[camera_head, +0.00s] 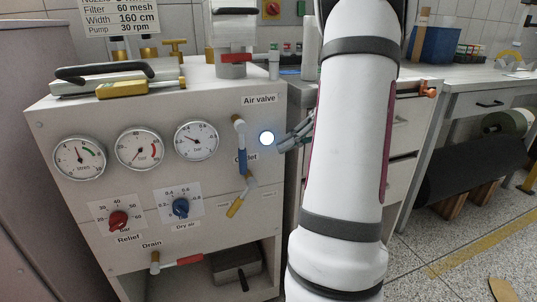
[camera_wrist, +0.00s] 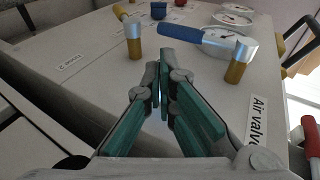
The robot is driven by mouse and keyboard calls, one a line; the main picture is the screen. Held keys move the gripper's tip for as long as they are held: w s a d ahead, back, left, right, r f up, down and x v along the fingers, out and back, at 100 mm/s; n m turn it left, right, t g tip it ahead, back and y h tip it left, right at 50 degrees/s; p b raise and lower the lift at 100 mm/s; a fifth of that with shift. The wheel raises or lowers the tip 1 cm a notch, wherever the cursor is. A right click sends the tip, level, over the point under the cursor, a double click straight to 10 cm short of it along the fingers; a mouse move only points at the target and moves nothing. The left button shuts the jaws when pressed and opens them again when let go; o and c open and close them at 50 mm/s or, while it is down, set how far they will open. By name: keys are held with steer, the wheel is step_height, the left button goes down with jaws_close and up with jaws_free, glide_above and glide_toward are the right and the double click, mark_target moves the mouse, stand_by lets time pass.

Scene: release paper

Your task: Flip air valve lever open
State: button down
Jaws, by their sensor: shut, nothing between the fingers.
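The air valve (camera_head: 239,124) sits on the front panel below its "Air valve" label (camera_head: 259,99), and its blue lever (camera_head: 243,161) hangs down. In the wrist view the lever (camera_wrist: 180,32) points left from the silver valve head (camera_wrist: 228,44) on a brass stem, beyond my fingertips. My gripper (camera_head: 281,147) is to the right of the lever, in front of the panel's right side, apart from it. In the wrist view my gripper (camera_wrist: 159,68) has its teal-padded fingers together, with nothing held. My white arm hides part of the bench behind.
A second valve with a yellow handle (camera_head: 235,208) sits just below the lever. Gauges (camera_head: 196,140) and red and blue knobs (camera_head: 180,207) lie left. A drain valve with a red handle (camera_head: 189,260) is lower down. A round white glow (camera_head: 267,138) shows beside my fingers.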

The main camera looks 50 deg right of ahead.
steer(key=shift+v, duration=2.05)
steer(key=shift+a, duration=0.1)
